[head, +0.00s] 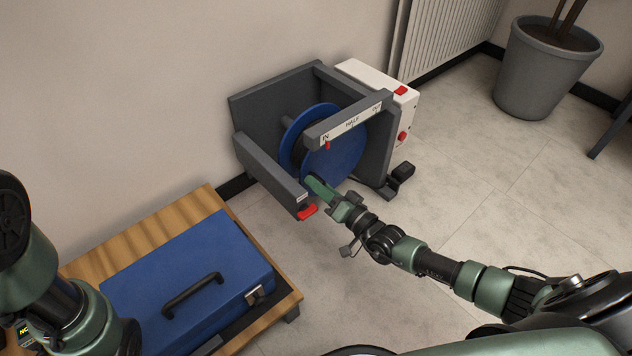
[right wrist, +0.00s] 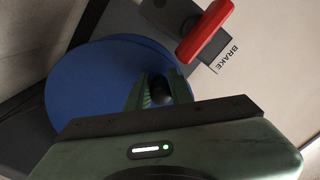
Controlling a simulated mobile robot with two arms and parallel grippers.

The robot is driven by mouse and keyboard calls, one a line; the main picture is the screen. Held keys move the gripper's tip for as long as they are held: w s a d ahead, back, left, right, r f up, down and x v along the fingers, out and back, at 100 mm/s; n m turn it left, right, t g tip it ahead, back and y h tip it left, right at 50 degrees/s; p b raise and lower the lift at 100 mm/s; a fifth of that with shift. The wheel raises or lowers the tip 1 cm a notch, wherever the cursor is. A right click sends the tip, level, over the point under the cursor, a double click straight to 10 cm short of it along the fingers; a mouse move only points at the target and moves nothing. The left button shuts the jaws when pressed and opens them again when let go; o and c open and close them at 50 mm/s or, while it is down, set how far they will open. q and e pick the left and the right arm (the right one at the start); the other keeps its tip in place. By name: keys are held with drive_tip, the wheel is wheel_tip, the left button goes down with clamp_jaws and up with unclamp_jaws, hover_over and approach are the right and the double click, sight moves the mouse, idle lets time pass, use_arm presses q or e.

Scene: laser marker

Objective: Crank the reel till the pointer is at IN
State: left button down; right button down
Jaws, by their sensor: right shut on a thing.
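The reel (head: 337,142) is a blue disc in a dark grey frame by the wall; it also shows in the right wrist view (right wrist: 80,85). A white scale strip (head: 352,122) on the top bar reads IN, HALF and OUT from left to right. The small red pointer (head: 327,145) is at the IN end, just below that word. My right gripper (head: 313,184) is at the lower front of the disc. In the right wrist view its fingers are shut on the dark crank knob (right wrist: 161,88), partly hidden by the gripper body. My left gripper is out of view.
A red brake lever (head: 307,212) sticks out close left of my right gripper. A white box (head: 375,84) with red parts stands behind the frame. A blue case (head: 185,275) lies on a wooden table (head: 130,245).

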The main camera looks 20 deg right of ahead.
drive_tip(key=shift+w+d+f+n, duration=0.2)
drive_tip(key=shift+d+f+n, duration=0.2)
drive_tip(key=shift+d, duration=0.1)
drive_tip(key=c, duration=1.3)
unclamp_jaws()
drive_tip(key=shift+d, duration=0.1)
drive_tip(key=shift+o, duration=0.2)
drive_tip(key=shift+s+a, duration=0.15)
drive_tip(key=shift+a, duration=0.05)
